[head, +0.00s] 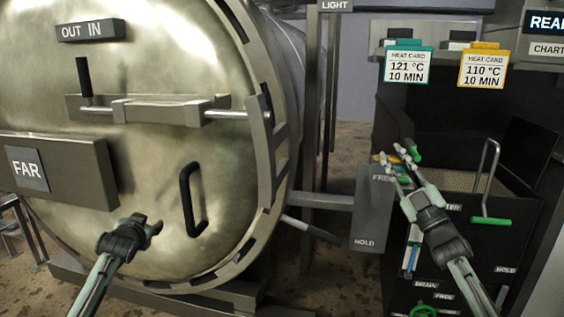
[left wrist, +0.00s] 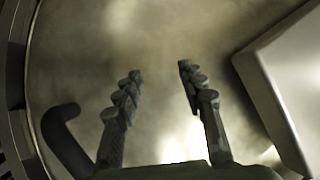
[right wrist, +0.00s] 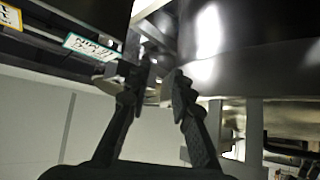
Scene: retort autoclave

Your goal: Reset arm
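My left gripper (head: 152,226) is in front of the large round metal autoclave door (head: 130,180), below and left of its black loop handle (head: 192,200). In the left wrist view the left gripper (left wrist: 160,78) has its fingers apart, with only the door's surface between them. My right gripper (head: 402,165) is raised in front of the dark control cabinet (head: 440,120), overlapping the grey FREE/HOLD plate's upper right edge. In the right wrist view the right gripper (right wrist: 163,75) has its fingers apart and nothing gripped. Whether it touches the plate cannot be told.
A grey plate (head: 372,222) marked HOLD stands at the end of a bar right of the door. A green-tipped lever (head: 490,221) is to its right. Two heat cards, green (head: 408,66) and yellow (head: 483,68), hang above. A horizontal latch bar (head: 150,108) crosses the door.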

